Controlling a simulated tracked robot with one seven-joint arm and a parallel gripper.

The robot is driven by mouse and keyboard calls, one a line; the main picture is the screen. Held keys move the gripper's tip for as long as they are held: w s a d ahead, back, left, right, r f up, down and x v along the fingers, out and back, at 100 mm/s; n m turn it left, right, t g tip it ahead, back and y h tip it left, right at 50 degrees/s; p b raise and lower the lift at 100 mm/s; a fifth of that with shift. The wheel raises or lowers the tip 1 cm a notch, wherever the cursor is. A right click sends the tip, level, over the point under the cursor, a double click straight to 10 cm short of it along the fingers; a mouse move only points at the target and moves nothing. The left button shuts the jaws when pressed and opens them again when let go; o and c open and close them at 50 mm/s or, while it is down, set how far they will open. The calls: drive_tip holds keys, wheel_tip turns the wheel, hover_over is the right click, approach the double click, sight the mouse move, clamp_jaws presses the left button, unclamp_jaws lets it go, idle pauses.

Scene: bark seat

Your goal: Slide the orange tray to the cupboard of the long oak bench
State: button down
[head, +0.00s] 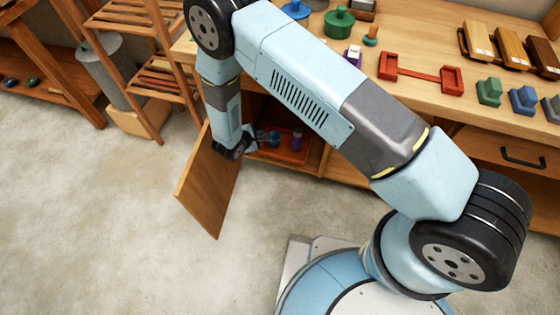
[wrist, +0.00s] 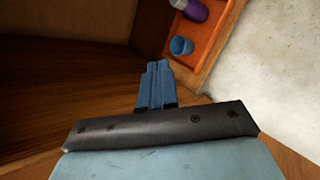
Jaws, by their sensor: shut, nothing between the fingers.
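The orange tray (head: 284,158) sits low in the open cupboard (head: 318,158) of the long oak bench (head: 430,108). It holds a small blue cup (head: 274,138) and a purple bottle (head: 297,141). In the wrist view the tray (wrist: 213,45) is at upper right, with the blue cup (wrist: 181,46) and purple bottle (wrist: 192,9) in it. My gripper (head: 257,140) is at the cupboard opening, by the tray's left side. Its blue fingers (wrist: 157,72) are together and empty in the wrist view. Whether they touch the tray I cannot tell.
The cupboard door (head: 208,187) stands open, just left of my forearm. A wooden shelf rack (head: 150,75) and a grey cylinder (head: 105,68) stand further left. The bench top carries a red double-ended piece (head: 420,75) and several coloured blocks. The concrete floor in front is clear.

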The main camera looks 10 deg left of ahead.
wheel_tip(320, 180, down, 12)
drive_tip(key=d+n+y, duration=0.1)
drive_tip(key=d+n, duration=0.1)
drive_tip(key=n, duration=0.4)
drive_tip(key=n+y, duration=0.1)
drive_tip(key=n, duration=0.6)
approach(282, 158)
wheel_tip(282, 158, down, 4)
drive_tip(key=w, duration=0.3)
drive_tip(key=shift+w+d+g, duration=0.2)
drive_tip(key=shift+w+g, duration=0.1)
drive_tip(key=shift+w, duration=0.45)
